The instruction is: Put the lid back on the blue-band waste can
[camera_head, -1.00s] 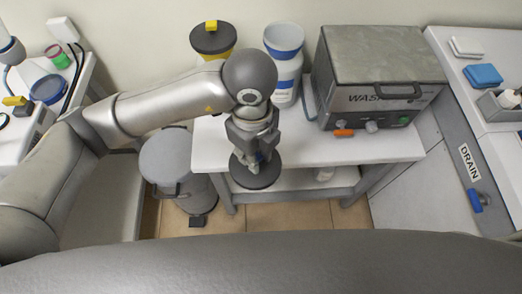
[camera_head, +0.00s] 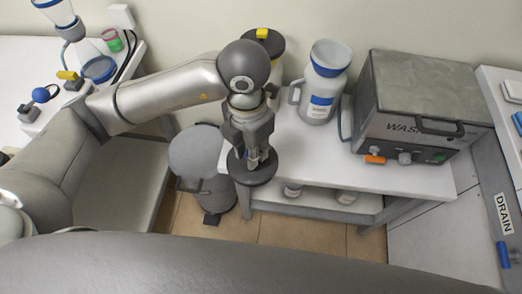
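The blue-band waste can (camera_head: 321,96) is white with a handle and a blue band, and stands upright on the white bench. Its top looks open, with no lid on it. My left gripper (camera_head: 257,157) points down and is shut on a dark round lid (camera_head: 262,174). The lid is held roughly level near the bench's front left corner, in front and left of the can. The fingertips partly hide what they grip on the lid. My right gripper is not in view.
A can with a dark lid and yellow knob (camera_head: 263,36) stands behind my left arm. The washer box (camera_head: 425,95) is right of the blue-band can. A grey pedal bin (camera_head: 201,158) stands on the floor left of the bench (camera_head: 305,160). Bench space before the can is clear.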

